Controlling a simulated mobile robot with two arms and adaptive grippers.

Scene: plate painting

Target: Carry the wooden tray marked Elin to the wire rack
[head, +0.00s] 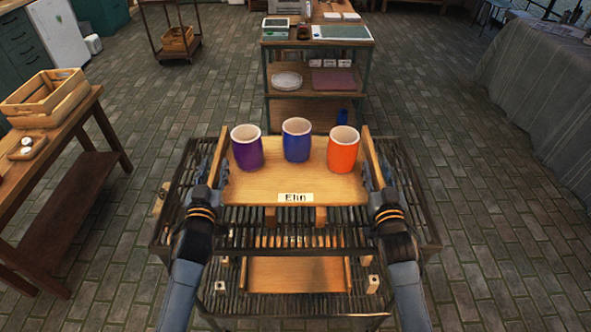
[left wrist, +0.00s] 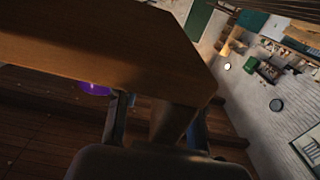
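The wooden tray marked Elin (head: 250,190) is in the middle of the head view, over the dark wire rack (head: 345,238). Its label faces me. A purple cup (head: 247,152), a blue cup (head: 297,142) and an orange cup (head: 343,152) stand upright on it. My left gripper (head: 221,165) is shut on the tray's left side wall. My right gripper (head: 373,168) is at its right side wall and appears shut on it. In the left wrist view, the wood (left wrist: 100,45) comes down between the fingers. I cannot tell whether the tray touches the rack.
A lower rack shelf holds another wooden board (head: 295,275). A side table with a wooden crate (head: 48,97) stands at left. A shelf unit (head: 318,50) stands beyond the rack. A cloth-covered table (head: 535,90) is at far right. Paved floor is free on both sides.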

